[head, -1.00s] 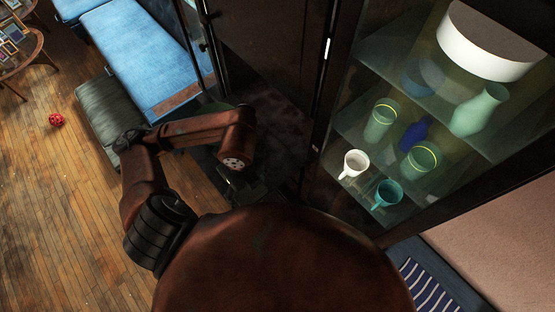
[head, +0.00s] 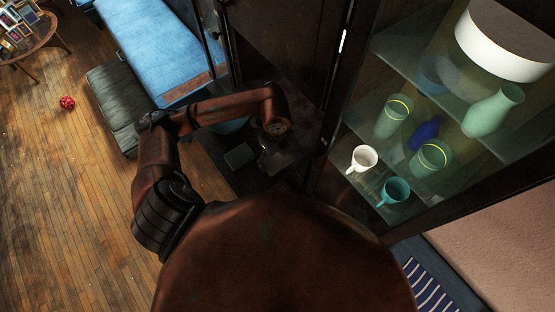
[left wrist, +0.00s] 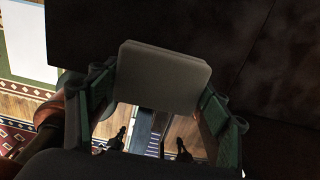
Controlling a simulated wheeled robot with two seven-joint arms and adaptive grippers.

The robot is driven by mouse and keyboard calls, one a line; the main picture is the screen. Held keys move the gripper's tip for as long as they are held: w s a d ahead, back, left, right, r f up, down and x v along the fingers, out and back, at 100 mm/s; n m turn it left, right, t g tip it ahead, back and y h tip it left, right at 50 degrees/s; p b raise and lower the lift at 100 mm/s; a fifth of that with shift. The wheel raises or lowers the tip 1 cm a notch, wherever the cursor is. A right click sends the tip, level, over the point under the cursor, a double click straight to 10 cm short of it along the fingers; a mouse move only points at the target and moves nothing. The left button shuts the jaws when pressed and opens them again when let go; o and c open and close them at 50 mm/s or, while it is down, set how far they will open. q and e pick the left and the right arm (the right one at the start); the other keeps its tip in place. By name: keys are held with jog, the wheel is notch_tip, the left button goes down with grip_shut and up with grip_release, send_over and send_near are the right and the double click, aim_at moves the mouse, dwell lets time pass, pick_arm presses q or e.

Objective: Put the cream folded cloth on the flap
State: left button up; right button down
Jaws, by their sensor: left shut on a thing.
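My left gripper (head: 272,152) reaches over a dark, shaded surface beside the cabinet in the head view. In the left wrist view the left gripper (left wrist: 160,98) is shut on a flat, rounded, grey-looking slab, which I take to be the cream folded cloth (left wrist: 165,72). It sits between the two green-padded fingers. The dark surface (head: 222,178) under the gripper looks like the flap; a gap between cloth and flap cannot be judged.
A dark green square item (head: 239,156) and a teal bowl (head: 231,126) are left of the gripper. The glass cabinet at right holds a white mug (head: 362,159), a teal mug (head: 394,191) and vases. A dark green ottoman (head: 118,105) and blue bench (head: 155,45) stand left.

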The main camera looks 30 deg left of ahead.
aim_at(278, 162)
pick_arm(q)
jog(key=shift+w+f, duration=0.3)
jog(key=shift+f, duration=0.1)
notch_tip(278, 162, down, 3)
jog(key=shift+w+r+p, duration=0.1)
jog(key=shift+p, duration=0.9)
jog(key=shift+f, duration=0.4)
jog(key=o, duration=1)
pick_arm(e)
jog(key=shift+s+a+r, duration=0.1)
jog(key=shift+s+r, duration=0.5)
jog(key=shift+r, duration=0.2)
